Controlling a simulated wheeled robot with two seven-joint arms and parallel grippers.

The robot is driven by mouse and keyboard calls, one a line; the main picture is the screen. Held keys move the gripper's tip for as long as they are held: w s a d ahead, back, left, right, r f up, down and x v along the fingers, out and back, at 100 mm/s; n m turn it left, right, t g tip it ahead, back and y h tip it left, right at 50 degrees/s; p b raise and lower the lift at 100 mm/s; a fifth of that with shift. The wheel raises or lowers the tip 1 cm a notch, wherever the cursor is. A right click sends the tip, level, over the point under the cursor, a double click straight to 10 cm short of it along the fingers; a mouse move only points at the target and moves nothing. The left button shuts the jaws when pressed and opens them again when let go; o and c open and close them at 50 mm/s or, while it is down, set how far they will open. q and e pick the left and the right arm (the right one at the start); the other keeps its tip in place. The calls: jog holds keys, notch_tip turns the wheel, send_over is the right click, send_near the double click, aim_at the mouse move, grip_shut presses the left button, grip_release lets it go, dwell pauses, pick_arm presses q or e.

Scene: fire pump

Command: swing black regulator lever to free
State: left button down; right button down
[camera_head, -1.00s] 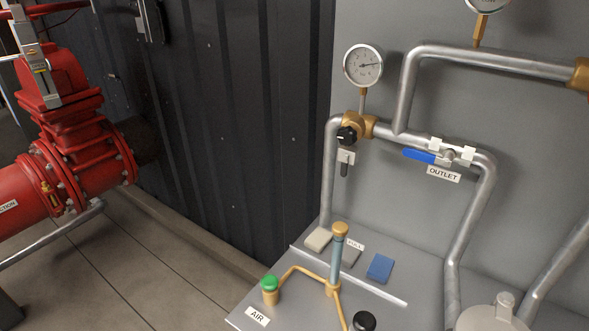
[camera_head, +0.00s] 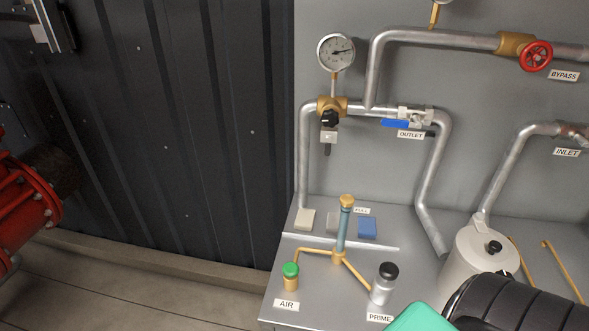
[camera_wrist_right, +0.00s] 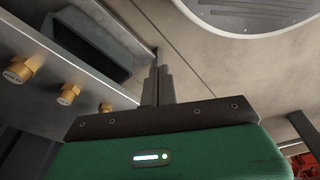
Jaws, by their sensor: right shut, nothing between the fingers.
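The brass regulator (camera_head: 332,104) sits on the outlet pipe below a round gauge, with a black knob (camera_head: 329,119) on its front. A pale plate (camera_head: 328,137) hangs beneath it, and a short black lever (camera_head: 327,150) points straight down from that plate. My right gripper (camera_wrist_right: 158,82) shows in the right wrist view, shut with nothing between its fingers, well away from the regulator. In the head view only my right arm's green and black parts show at the lower right. My left gripper is out of view.
The blue-handled outlet valve (camera_head: 401,123) is right of the regulator. On the grey bench (camera_head: 360,215) stand a blue-and-brass column (camera_head: 343,227), a green-capped AIR fitting (camera_head: 291,270) and a black-capped PRIME bottle (camera_head: 384,284). A red bypass wheel (camera_head: 536,55) is at upper right. Space before the regulator looks clear.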

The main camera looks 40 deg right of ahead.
jog(key=w+d+r+t+h+p, duration=0.1)
jog(key=w+r+p, duration=0.35)
jog(key=r, duration=1.25)
jog(key=w+r+t+h+p, duration=0.1)
jog(key=w+r, duration=0.7)
jog(key=r, duration=0.9)
jog(key=w+d+r+n+t+h, duration=0.1)
jog(key=w+d+r+t+h, duration=0.1)
jog(key=w+d+r+h, duration=0.5)
jog(key=w+d+r+n+t+h, duration=0.2)
jog(key=w+d+r+h, duration=0.5)
jog(key=w+r, duration=1.2)
jog(key=w+d, duration=0.2)
jog(key=d, duration=0.1)
jog(key=shift+d+t+p, duration=0.3)
